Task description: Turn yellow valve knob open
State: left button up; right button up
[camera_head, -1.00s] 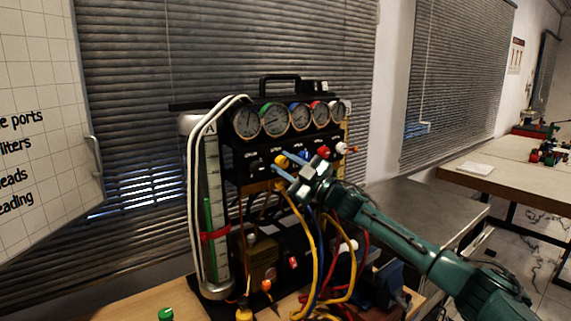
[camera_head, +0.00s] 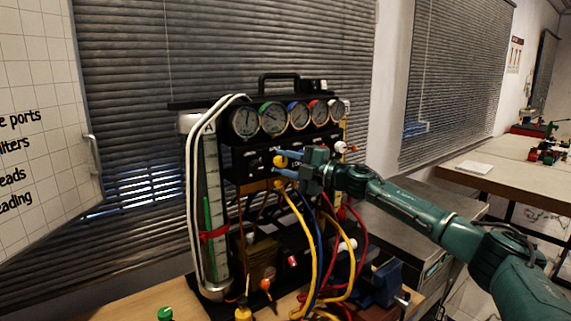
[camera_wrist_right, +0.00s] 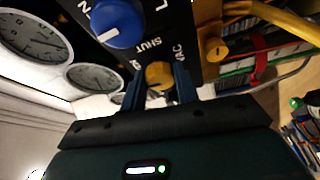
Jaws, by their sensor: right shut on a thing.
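The yellow valve knob (camera_head: 280,160) sits on the front of the black panel (camera_head: 246,164), under the row of gauges. My right gripper (camera_head: 286,163) reaches it from the right and is shut on it. In the right wrist view the yellow knob (camera_wrist_right: 159,76) is between the two blue fingers (camera_wrist_right: 158,90), with the printed word SHUT next to it. The fingers and gripper hide part of the knob and its neighbours in the head view. My left gripper is not in view.
A blue knob (camera_wrist_right: 117,22) is close to the gripper in the right wrist view. Several gauges (camera_head: 274,118) line the panel top. Yellow, blue and red hoses hang below the gripper. A clear tube (camera_head: 211,190) stands left of the panel.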

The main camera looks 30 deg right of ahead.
dwell(0.4)
jog(key=o, duration=1)
jog(key=shift+c, duration=0.2)
jog(key=shift+s+d, duration=0.1)
jog(key=shift+s, duration=0.1)
pick_arm(q)
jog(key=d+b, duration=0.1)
jog(key=b, duration=0.2)
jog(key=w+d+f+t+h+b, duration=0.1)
jog(key=b, duration=0.3)
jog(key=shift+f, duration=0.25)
pick_arm(e)
jog(key=r+v, duration=0.1)
jog(key=v, duration=1.1)
jog(key=shift+s+f, duration=0.35)
